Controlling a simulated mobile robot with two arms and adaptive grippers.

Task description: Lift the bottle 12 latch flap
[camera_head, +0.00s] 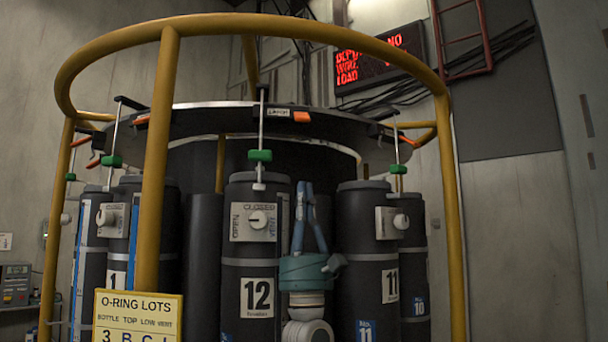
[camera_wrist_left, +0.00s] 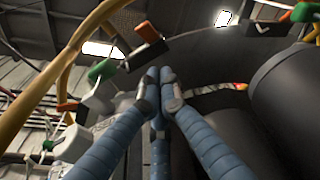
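Bottle 12 (camera_head: 257,260) is a dark upright cylinder at the centre of the head view, with a white dial plate (camera_head: 254,222). Above it a rod with a green clip (camera_head: 260,155) runs up to the round rim. An orange flap (camera_head: 301,116) lies on the rim's edge, just right of the rod; an orange flap also shows in the wrist view (camera_wrist_left: 147,32). My left gripper (camera_head: 305,185) points up between bottles 12 and 11, below the rim and flap. Its blue fingers (camera_wrist_left: 160,75) converge with tips together and nothing visible between them. My right gripper is not in view.
A yellow tubular frame (camera_head: 160,150) surrounds the rack in front. Bottle 11 (camera_head: 370,255) stands close to the right of my gripper. A yellow O-ring sign (camera_head: 137,318) is at lower left. A red-lettered display (camera_head: 380,58) hangs behind.

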